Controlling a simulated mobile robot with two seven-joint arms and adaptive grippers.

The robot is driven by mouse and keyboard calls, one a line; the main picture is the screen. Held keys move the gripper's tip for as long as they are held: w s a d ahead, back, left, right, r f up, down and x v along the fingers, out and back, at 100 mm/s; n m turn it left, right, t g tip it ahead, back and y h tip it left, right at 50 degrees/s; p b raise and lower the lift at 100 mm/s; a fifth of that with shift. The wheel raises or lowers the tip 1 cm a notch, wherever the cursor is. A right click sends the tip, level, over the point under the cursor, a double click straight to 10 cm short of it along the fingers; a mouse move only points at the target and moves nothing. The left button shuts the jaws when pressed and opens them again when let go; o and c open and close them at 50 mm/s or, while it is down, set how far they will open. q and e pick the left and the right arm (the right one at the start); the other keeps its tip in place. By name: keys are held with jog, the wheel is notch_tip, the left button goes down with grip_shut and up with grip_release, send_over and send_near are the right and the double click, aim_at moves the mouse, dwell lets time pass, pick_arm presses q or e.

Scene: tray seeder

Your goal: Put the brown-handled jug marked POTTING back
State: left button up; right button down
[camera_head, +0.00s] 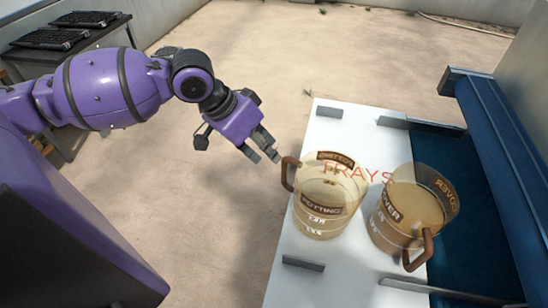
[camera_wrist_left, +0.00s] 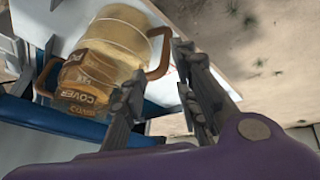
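The clear jug marked POTTING (camera_head: 322,222) stands upright on the white surface marked TRAYS, its brown handle (camera_head: 288,175) toward the left. It holds pale contents. In the left wrist view the jug (camera_wrist_left: 122,38) shows with its handle (camera_wrist_left: 160,55) near the fingertips. My left gripper (camera_head: 266,150) is open and empty, just left of the handle and apart from it in the head view. In the left wrist view its fingers (camera_wrist_left: 160,85) are spread. My right gripper is not in view.
A second brown-handled jug marked COVER (camera_head: 398,226) stands close to the right, on the same white tabletop (camera_head: 285,278). Grey brackets (camera_head: 303,263) stick up from the top. A blue machine (camera_head: 490,150) bounds the right side. Dark trays (camera_head: 50,38) lie on a table at back left.

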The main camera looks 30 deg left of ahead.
pick_arm(q)
jog(key=s+d+f+n+t, duration=0.1)
jog(key=s+f, duration=0.2)
jog(key=f, duration=0.7)
jog(key=s+f+n+t, duration=0.1)
jog(key=s+f+t, duration=0.15)
jog(key=f, duration=0.65)
jog(key=s+d+f+y, duration=0.2)
jog(key=s+f, duration=0.5)
jog(key=s, duration=0.3)
jog(key=s+d+f+n+y, duration=0.1)
jog(key=s+d+f+y, duration=0.1)
jog(key=s+f, duration=0.4)
jog(key=s, duration=0.4)
jog(key=shift+d+f+t, duration=0.15)
jog(key=shift+f+t, duration=0.2)
jog(key=shift+f, duration=0.05)
jog(key=shift+s, duration=0.1)
